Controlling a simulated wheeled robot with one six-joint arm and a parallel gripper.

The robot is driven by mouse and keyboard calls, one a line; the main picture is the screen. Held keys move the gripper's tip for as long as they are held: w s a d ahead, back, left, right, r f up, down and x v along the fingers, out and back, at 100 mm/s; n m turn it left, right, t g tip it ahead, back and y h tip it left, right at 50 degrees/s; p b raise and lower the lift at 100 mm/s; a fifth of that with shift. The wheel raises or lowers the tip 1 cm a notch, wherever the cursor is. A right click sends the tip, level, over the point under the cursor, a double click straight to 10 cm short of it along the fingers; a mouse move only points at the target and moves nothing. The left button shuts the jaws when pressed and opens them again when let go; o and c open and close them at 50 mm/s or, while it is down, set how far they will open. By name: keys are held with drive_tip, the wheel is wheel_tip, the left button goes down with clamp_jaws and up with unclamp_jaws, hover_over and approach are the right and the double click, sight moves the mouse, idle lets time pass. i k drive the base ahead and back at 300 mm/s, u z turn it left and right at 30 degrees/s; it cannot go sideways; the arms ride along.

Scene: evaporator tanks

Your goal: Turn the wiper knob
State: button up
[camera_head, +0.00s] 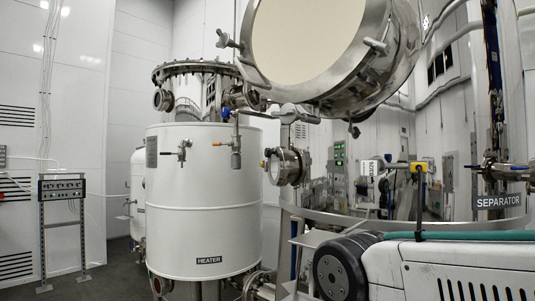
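No knob can be clearly told as the wiper knob. A small round sight port (287,166) with a metal flange sticks out from the steel tank on the right. A small knob-like part (264,164) shows at its left edge, too small to tell what it is. A large round steel hatch (310,40) with a cream face and clamp handles fills the top middle. The label "SEPARATOR" (498,202) is on the right tank. My gripper is not in view.
A white tank labelled "HEATER" (205,225) stands left of centre with valves (235,150). A white machine (450,270) with a black wheel-like disc (340,270) and a teal hose (470,236) fills the lower right. A control stand (62,188) is at left. Grey floor (105,280) shows there.

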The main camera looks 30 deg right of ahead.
sight(269, 152)
drive_tip(key=u, duration=0.7)
drive_tip(key=i, duration=1.15)
